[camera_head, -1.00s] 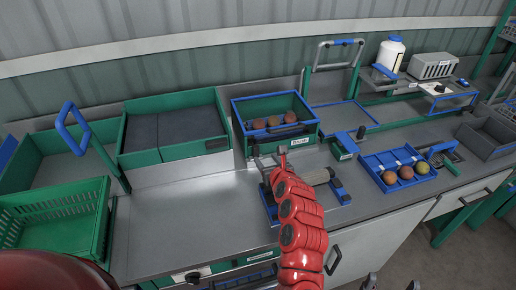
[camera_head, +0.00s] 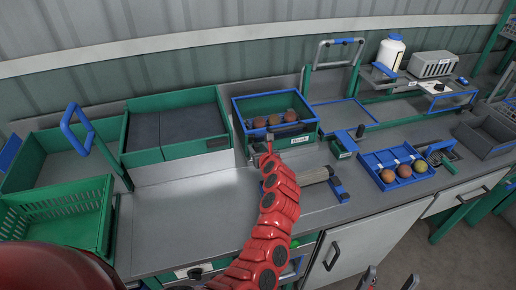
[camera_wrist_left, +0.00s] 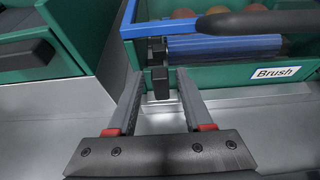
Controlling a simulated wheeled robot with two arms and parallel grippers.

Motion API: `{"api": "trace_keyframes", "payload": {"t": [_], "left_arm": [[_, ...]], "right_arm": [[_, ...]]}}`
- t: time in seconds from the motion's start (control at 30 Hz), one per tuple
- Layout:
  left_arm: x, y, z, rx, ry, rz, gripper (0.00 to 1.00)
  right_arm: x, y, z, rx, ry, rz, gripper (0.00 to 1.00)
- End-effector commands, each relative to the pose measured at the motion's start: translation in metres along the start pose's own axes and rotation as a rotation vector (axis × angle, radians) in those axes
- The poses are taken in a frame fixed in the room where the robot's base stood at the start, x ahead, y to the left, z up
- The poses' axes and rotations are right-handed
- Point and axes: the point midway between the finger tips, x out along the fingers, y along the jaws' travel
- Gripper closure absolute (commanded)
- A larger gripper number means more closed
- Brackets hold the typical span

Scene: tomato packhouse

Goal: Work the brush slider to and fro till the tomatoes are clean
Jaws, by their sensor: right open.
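The green brush box (camera_head: 244,116) with a blue rim stands at the back middle of the bench, with a "Brush" label on its front. Several brownish-red tomatoes (camera_head: 274,120) lie in it. A dark slider handle (camera_head: 285,130) runs along its front edge, and a blue bar (camera_wrist_left: 225,46) sits behind it in the left wrist view. My left gripper (camera_head: 265,148) is at the box's front left corner. In the left wrist view its fingers (camera_wrist_left: 160,105) are apart, with a black upright grip (camera_wrist_left: 158,68) between and just beyond them. My right gripper (camera_head: 390,281) is open at the bottom edge.
A blue tray (camera_head: 372,163) with tomatoes stands to the right. A roller stand (camera_head: 338,188) lies in front of the box, partly behind my arm. Green crates (camera_head: 100,222) fill the left, and bare steel bench (camera_head: 185,210) lies in between.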

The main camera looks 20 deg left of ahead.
Motion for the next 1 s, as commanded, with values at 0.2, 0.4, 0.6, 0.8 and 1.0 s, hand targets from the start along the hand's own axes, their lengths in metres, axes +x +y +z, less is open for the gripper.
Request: {"api": "trace_keyframes", "payload": {"t": [0.2, 0.4, 0.6, 0.8, 1.0], "left_arm": [[-0.0002, -0.0001, -0.0001, 0.001, 0.000, 0.000, 0.91], [-0.0002, -0.0001, -0.0002, 0.001, 0.000, 0.000, 1.00], [-0.0002, -0.0001, -0.0003, 0.001, 0.000, 0.000, 1.00], [-0.0003, -0.0002, -0.0003, 0.001, 0.000, 0.000, 1.00], [-0.0003, -0.0003, -0.0005, 0.001, 0.001, 0.000, 1.00]], "right_arm": [[0.0000, 0.0000, 0.0000, 0.000, 0.000, 0.000, 0.22], [0.0000, 0.0000, 0.0000, 0.000, 0.000, 0.000, 0.22], [0.0000, 0.0000, 0.0000, 0.000, 0.000, 0.000, 0.22], [0.0000, 0.0000, 0.0000, 0.000, 0.000, 0.000, 0.22], [0.0000, 0.0000, 0.0000, 0.000, 0.000, 0.000, 0.22]]}}
